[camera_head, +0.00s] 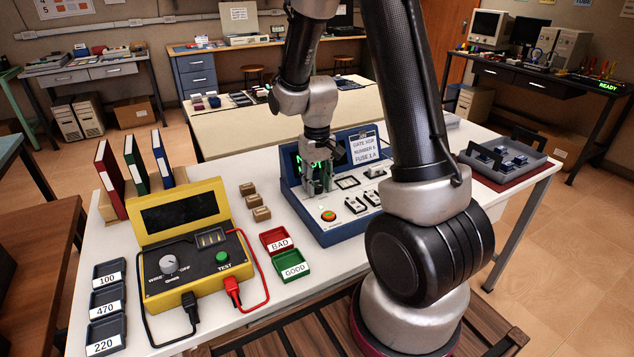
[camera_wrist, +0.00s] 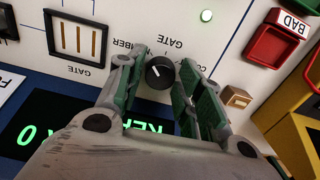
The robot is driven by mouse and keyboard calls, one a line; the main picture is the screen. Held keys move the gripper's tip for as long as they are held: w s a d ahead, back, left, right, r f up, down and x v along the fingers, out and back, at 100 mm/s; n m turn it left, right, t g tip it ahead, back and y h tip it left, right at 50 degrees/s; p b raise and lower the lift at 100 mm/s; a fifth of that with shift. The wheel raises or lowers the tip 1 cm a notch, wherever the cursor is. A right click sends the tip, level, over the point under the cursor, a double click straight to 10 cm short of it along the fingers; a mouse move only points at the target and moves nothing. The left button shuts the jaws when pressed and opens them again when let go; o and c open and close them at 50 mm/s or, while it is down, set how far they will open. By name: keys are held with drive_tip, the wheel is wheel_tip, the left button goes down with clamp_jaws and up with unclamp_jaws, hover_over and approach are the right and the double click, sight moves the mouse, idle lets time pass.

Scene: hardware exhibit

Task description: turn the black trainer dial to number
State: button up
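The blue trainer (camera_head: 330,235) with a white panel stands on the white table. Its black dial (camera_wrist: 159,73) shows in the wrist view, with a white pointer mark. My gripper (camera_head: 318,190) points down at the panel and hides the dial in the head view. In the wrist view my gripper (camera_wrist: 164,68) has its green-padded fingers on either side of the dial, with small gaps showing. The label beside the dial is partly hidden, ending in "BER". The trainer's card (camera_head: 363,148) seems to read gate XOR, number 6, fuse 1 A. The green-lit display (camera_wrist: 50,130) is partly covered.
A yellow tester (camera_head: 185,245) with cables stands left of the trainer. Red BAD (camera_head: 276,240) and green GOOD (camera_head: 291,266) trays lie between them. Small brown blocks (camera_head: 254,202) sit nearby. A grey tray (camera_head: 505,160) is at the right.

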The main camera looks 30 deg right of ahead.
sight(317, 185)
drive_tip(key=shift+o, duration=0.5)
wheel_tip(317, 185, up, 12)
idle(0.3)
drive_tip(key=shift+s, duration=0.1)
